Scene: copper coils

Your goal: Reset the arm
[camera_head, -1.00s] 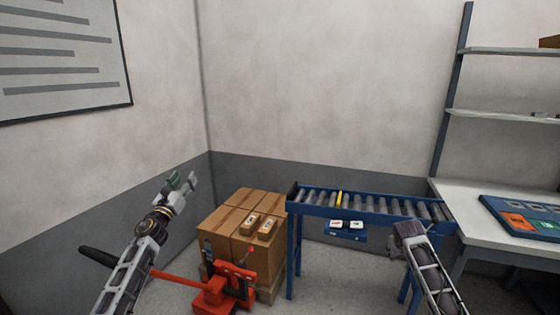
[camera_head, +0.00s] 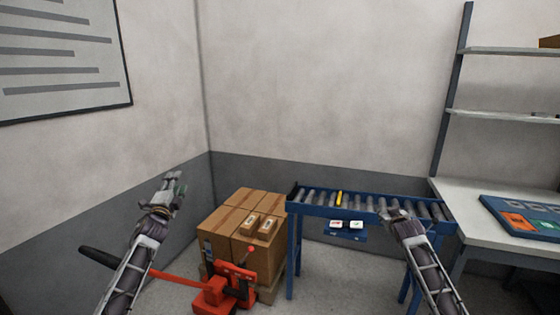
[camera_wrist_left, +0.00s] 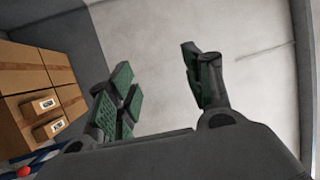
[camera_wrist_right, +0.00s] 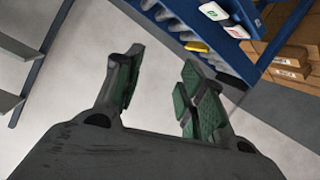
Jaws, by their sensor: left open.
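My left gripper (camera_head: 174,186) is raised in front of the grey lower wall, left of the stacked cartons. In the left wrist view its green-padded fingers (camera_wrist_left: 167,88) stand apart with nothing between them. My right gripper (camera_head: 392,213) shows small in front of the right part of the roller conveyor.
Cartons (camera_head: 222,240) stand on a pallet behind a red pallet jack (camera_head: 212,292). A blue-framed roller conveyor (camera_head: 292,225) stands right of them. A white workbench (camera_head: 455,200) with a blue tray (camera_head: 500,207) is at the far right. Wall shelves (camera_head: 510,51) hang above it.

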